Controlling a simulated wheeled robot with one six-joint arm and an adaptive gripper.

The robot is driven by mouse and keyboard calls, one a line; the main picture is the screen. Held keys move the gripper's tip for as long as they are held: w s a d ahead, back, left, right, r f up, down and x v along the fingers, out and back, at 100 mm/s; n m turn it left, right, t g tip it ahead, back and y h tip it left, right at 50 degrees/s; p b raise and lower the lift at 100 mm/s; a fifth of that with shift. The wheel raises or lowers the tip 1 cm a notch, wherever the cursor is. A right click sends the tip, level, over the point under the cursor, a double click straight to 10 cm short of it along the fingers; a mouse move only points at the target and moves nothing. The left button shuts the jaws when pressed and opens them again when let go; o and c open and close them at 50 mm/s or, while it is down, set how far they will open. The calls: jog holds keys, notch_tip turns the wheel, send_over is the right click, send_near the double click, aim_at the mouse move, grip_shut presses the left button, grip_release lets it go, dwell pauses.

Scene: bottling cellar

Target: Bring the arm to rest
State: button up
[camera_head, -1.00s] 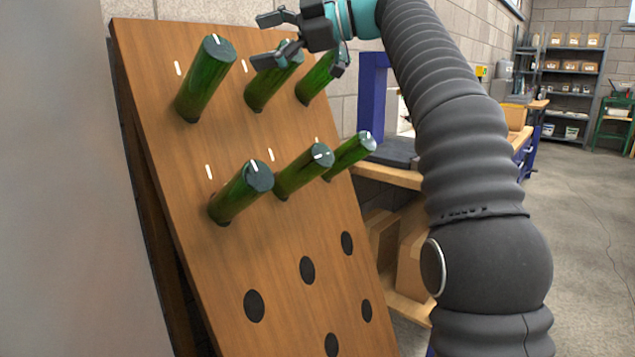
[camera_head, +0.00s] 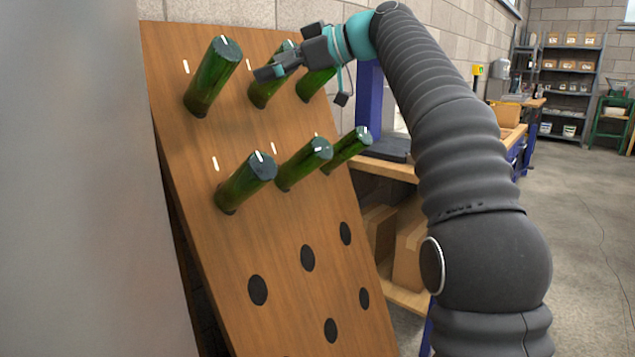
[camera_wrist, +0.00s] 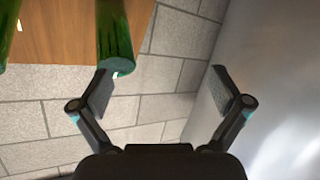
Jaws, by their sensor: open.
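My gripper (camera_head: 300,80) is at the top of the head view, in front of the upper row of green bottles in a tilted wooden rack board (camera_head: 285,225). In the wrist view my gripper (camera_wrist: 162,88) is open, with nothing between its fingers. One green bottle (camera_wrist: 113,35) shows just beyond its left finger; I cannot tell whether they touch. In the head view the upper left bottle (camera_head: 213,78) is in full view, while the other two upper bottles are partly hidden by my gripper. A lower row holds three more bottles, the left one (camera_head: 247,183) nearest.
Several empty dark holes (camera_head: 307,258) are in the lower board. A workbench (camera_head: 385,168) with a blue post (camera_head: 369,100) stands behind my arm. Shelves (camera_head: 565,85) stand far back. A grey surface (camera_head: 80,180) fills the left edge.

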jog(key=w+d+f+m+t+h, duration=0.1)
jog(key=w+d+f+m+h, duration=0.1)
jog(key=f+m, duration=0.35)
jog(key=w+d+f+m+h, duration=0.1)
jog(key=d+f+m+h, duration=0.15)
jog(key=f, duration=0.55)
jog(key=s+d+f+m+h, duration=0.3)
jog(key=s+d+f+m, duration=0.2)
jog(key=f, duration=0.4)
jog(key=s+d+f+m+h, duration=0.1)
jog(key=s+d+f, duration=0.4)
jog(key=s, duration=0.5)
jog(key=s+d+f+m+h, duration=0.2)
jog(key=s+d+f+h, duration=0.1)
jog(key=s+f, duration=0.5)
jog(key=s+d+f+m+h, duration=0.1)
jog(key=s+d+f, duration=0.5)
jog(key=s, duration=0.7)
jog(key=shift+s+d+f+m+h, duration=0.15)
jog(key=shift+s+d+m+h, duration=0.2)
jog(key=shift+h, duration=0.5)
